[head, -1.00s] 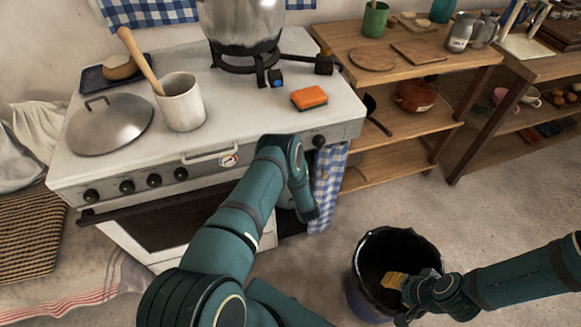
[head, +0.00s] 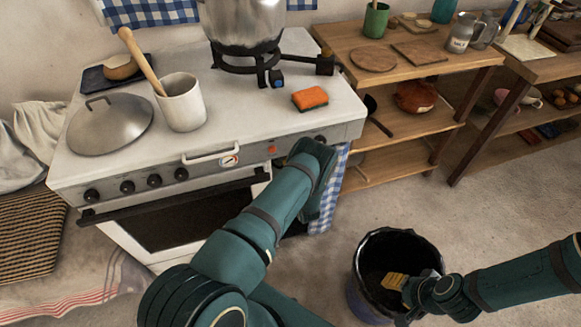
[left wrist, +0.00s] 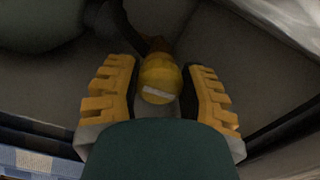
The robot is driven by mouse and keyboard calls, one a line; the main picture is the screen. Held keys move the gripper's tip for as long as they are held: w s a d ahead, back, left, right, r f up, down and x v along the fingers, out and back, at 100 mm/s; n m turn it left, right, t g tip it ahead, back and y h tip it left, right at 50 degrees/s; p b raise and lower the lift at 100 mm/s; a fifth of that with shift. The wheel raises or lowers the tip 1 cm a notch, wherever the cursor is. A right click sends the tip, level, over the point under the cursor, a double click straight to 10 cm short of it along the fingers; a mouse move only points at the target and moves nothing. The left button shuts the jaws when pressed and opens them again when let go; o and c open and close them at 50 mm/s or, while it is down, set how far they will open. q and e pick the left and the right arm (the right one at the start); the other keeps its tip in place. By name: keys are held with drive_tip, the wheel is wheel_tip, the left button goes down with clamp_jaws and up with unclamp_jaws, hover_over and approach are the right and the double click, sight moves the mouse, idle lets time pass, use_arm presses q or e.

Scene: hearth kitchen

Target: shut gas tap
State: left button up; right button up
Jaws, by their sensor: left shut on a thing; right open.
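In the left wrist view a round yellow tap (left wrist: 158,72) with a pale stripe stands between the two yellow-padded fingers of my left gripper (left wrist: 160,88), which is shut on it. A darker stem or hose shows behind the tap. In the head view my left forearm reaches down past the stove's front right corner and hides the left gripper and the tap. My right gripper (head: 394,282) is open and empty, over the dark bucket.
The white stove (head: 240,100) carries a pot (head: 243,22), a lid (head: 110,125), a utensil crock (head: 181,105) and an orange sponge (head: 310,98). A checked cloth (head: 330,190) hangs beside my left arm. The bucket (head: 362,300) stands on the floor; wooden shelves (head: 400,155) are to the right.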

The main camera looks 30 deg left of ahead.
use_arm(q)
drive_tip(key=shift+a, duration=0.1)
idle(0.3)
drive_tip(key=o, duration=1.2)
drive_tip(key=shift+s, duration=0.1)
drive_tip(key=v, duration=1.2)
